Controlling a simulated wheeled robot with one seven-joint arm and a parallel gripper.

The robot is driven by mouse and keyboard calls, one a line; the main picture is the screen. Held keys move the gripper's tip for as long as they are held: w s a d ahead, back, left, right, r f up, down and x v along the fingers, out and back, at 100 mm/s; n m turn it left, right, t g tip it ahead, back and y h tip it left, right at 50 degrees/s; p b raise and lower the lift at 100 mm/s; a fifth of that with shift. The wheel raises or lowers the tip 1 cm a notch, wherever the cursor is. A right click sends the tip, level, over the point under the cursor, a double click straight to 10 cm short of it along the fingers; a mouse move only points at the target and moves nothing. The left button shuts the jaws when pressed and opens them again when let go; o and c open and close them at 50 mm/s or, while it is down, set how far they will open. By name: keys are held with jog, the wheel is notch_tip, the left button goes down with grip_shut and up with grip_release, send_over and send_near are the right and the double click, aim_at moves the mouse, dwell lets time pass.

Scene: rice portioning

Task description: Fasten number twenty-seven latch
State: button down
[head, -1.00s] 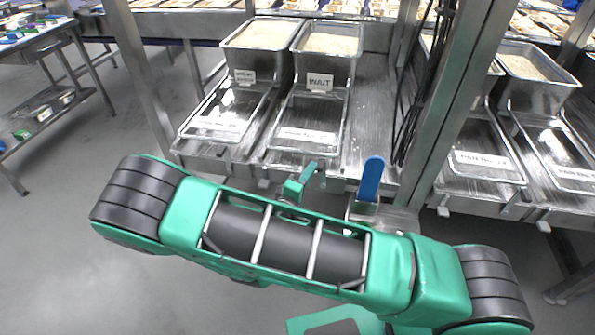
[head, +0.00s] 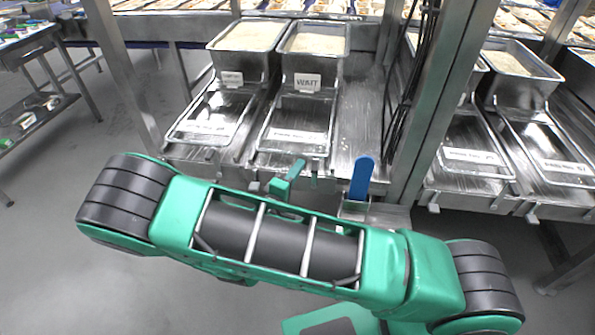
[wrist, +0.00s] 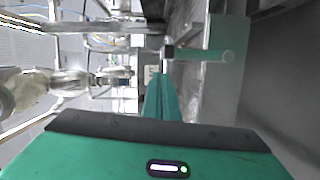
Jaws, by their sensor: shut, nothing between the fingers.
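My gripper (wrist: 161,84) is shut and empty in the wrist view, its green fingers close together. Just beyond the fingertips is a small metal block (wrist: 167,52) with a green handle (wrist: 215,56) reaching to the right. I cannot tell whether the fingers touch it. In the head view, the green fingers (head: 288,181) show above my arm, below the front edge of the trays. A darker green piece (head: 314,180), seemingly the handle, hangs just right of them. The number twenty-seven is not readable on any label, so I cannot confirm this is that latch.
A blue upright handle (head: 362,178) stands right of my fingers. Rice bins (head: 313,62) stand behind steel trays (head: 293,124), one marked WAIT. A steel post (head: 432,110) rises on the right, with more trays beyond.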

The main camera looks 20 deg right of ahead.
jog(key=w+a+v, duration=0.1)
jog(key=v, duration=0.9)
jog(key=shift+s+a, duration=0.25)
jog(key=shift+a, duration=0.1)
jog(key=shift+r, duration=0.2)
